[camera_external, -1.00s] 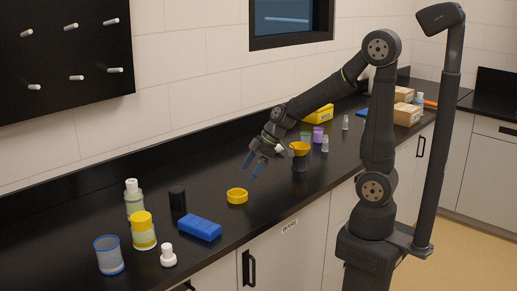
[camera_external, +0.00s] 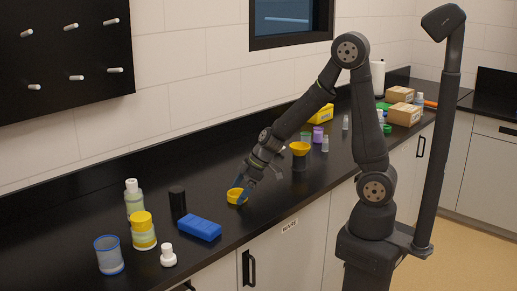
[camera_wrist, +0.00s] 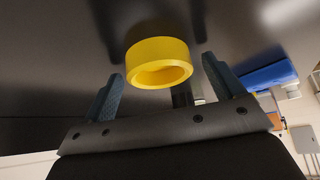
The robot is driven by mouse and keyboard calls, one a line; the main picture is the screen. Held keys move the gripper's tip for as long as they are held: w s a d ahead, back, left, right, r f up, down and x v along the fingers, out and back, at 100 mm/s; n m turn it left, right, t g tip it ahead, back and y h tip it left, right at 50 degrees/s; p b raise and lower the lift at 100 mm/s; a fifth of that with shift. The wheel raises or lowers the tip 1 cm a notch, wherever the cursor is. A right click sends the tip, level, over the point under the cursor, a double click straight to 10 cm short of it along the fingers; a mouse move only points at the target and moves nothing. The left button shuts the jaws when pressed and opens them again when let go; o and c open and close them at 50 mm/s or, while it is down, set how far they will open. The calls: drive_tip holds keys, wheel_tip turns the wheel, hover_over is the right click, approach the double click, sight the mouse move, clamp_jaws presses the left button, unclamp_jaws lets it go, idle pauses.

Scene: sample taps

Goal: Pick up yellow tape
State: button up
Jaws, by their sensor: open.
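The yellow tape (camera_external: 237,197) is a short ring lying flat on the black counter near its front edge. In the wrist view the yellow tape (camera_wrist: 158,63) lies just beyond and between my two blue fingertips. My gripper (camera_external: 243,186) is low over the counter at the tape, with its blue fingers partly covering the ring in the external view. My gripper (camera_wrist: 162,85) is open and empty in the wrist view. Whether a finger touches the ring, I cannot tell.
A blue block (camera_external: 199,229) and a black cylinder (camera_external: 177,201) stand left of the tape. Farther left are a yellow-lidded jar (camera_external: 143,232), a white-capped bottle (camera_external: 134,197) and a blue-rimmed cup (camera_external: 109,255). A yellow funnel (camera_external: 300,148) stands behind to the right.

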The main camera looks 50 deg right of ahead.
drive_tip(key=c, duration=1.1)
drive_tip(key=shift+r, duration=0.1)
